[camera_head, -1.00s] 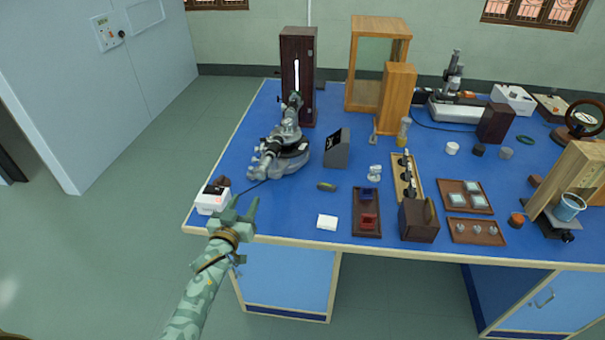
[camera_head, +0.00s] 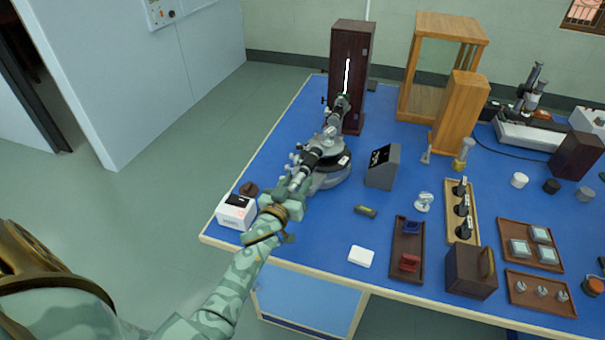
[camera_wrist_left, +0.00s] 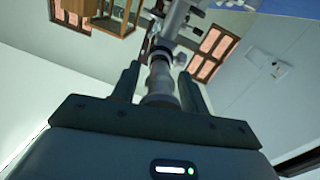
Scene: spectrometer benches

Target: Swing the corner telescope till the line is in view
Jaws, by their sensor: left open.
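The spectrometer (camera_head: 328,172) stands near the left corner of the blue bench, with its round dark base and grey metal tubes. Its near telescope (camera_head: 310,160) points toward the bench's front left and my left gripper. My left gripper (camera_head: 291,188) is at the telescope's near end, with its jaws apart. In the left wrist view the telescope tube (camera_wrist_left: 160,80) lies between the two open fingers, with gaps on both sides. A grey box with a dark screen (camera_head: 382,165) stands right of the spectrometer; its marks are too small to read. My right gripper is not in view.
A dark wooden housing with a bright slit (camera_head: 348,75) stands behind the spectrometer. A white box (camera_head: 236,212) sits at the corner close to my left wrist. A small green object (camera_head: 366,211) and a white card (camera_head: 361,256) lie to the right. Floor left of the bench is clear.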

